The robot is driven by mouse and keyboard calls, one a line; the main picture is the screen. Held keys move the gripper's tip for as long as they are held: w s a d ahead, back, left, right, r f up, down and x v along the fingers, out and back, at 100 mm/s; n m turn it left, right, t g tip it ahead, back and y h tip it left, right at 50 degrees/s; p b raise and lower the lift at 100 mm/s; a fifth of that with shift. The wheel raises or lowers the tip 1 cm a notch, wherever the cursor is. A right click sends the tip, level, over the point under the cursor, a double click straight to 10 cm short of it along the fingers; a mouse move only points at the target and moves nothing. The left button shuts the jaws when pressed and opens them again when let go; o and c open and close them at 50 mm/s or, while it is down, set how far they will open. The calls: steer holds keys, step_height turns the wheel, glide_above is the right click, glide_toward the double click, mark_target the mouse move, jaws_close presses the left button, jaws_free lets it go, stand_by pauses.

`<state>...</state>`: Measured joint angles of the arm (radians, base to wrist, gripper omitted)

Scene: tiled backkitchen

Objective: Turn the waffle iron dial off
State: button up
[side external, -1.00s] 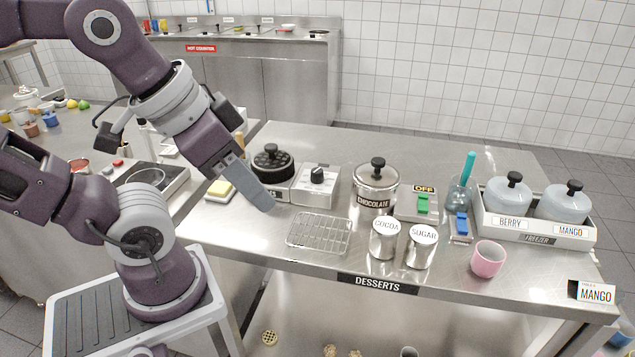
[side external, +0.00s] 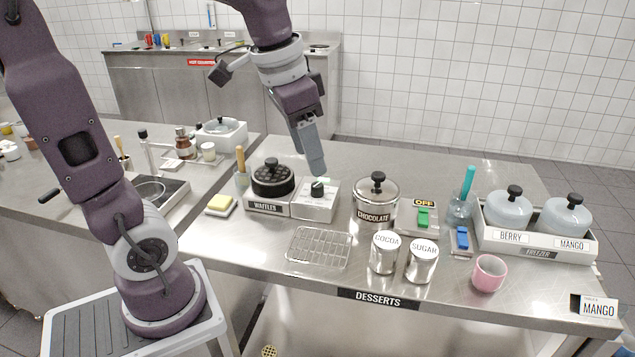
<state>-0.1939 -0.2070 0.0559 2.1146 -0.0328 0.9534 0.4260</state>
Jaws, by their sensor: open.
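The waffle iron (side external: 272,181) is a round black ridged plate with a knob on a steel base labelled "WAFFLES". Its steel control box (side external: 312,208) stands joined to the right side. A dark dial (side external: 317,188) with a pale pointer mark sits on top of the box; its exact setting is too small to read. My gripper (side external: 318,172) points down just above the dial, its grey fingers close over it. It is open and holds nothing. Whether a finger touches the dial cannot be told from this view.
A wire rack (side external: 320,248) lies in front of the box. The chocolate pot (side external: 376,200) stands to the right, with cocoa (side external: 384,253) and sugar (side external: 422,262) tins before it.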

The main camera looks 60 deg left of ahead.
steer(key=w+a+f+g, duration=0.1)
steer(key=w+a+f, duration=0.2)
steer(key=w+a, duration=0.2)
steer(key=m+g, duration=0.2)
steer(key=m, duration=0.1)
glide_above(318, 184)
step_height(318, 184, down, 9)
steer(key=shift+s+r, duration=0.15)
step_height(318, 184, down, 6)
steer(key=shift+r, duration=0.1)
steer(key=shift+f, duration=0.6)
jaws_close()
